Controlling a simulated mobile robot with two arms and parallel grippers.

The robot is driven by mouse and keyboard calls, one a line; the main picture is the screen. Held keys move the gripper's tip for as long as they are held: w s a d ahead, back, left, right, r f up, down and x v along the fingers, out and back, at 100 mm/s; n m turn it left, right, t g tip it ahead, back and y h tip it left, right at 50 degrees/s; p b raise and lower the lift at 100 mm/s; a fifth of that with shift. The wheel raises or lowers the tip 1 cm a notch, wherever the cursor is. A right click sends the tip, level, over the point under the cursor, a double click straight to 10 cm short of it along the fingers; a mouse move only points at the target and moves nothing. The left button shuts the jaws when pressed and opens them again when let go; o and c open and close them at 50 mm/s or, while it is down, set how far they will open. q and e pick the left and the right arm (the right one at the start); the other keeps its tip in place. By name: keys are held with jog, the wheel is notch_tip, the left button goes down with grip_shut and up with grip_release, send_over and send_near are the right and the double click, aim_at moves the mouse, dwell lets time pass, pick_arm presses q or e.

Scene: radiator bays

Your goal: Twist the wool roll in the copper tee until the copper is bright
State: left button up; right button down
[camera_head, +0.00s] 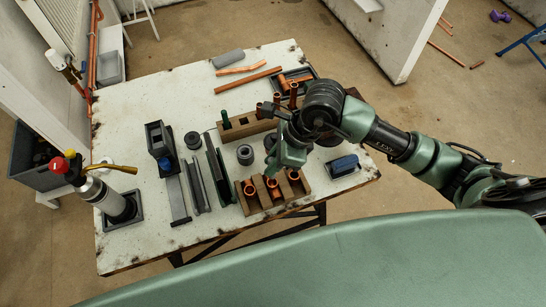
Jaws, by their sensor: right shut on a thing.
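A wooden block (265,204) at the table's front edge holds several upright copper fittings. The middle fitting, which looks like the copper tee (273,190), stands in the block. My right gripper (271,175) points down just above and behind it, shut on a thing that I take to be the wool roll. The roll is too small and too covered by the fingers to make out, and I cannot tell whether it is inside the tee. Whether the copper inside is bright does not show. My left gripper is not in view.
Another wooden block (243,128) stands behind, beside a dark tray (308,75) of copper pieces. A dark ring-shaped roll (245,154) and a blue-topped brush (343,165) lie near the gripper. A gas torch (100,192) stands at the left corner.

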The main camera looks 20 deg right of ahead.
notch_tip(320, 180, down, 2)
jog(key=shift+f+b, duration=0.1)
jog(key=shift+b, duration=0.4)
jog(key=shift+f+b, duration=0.3)
jog(key=shift+b, duration=0.1)
jog(key=shift+f+b, duration=0.55)
jog(key=shift+b, duration=0.2)
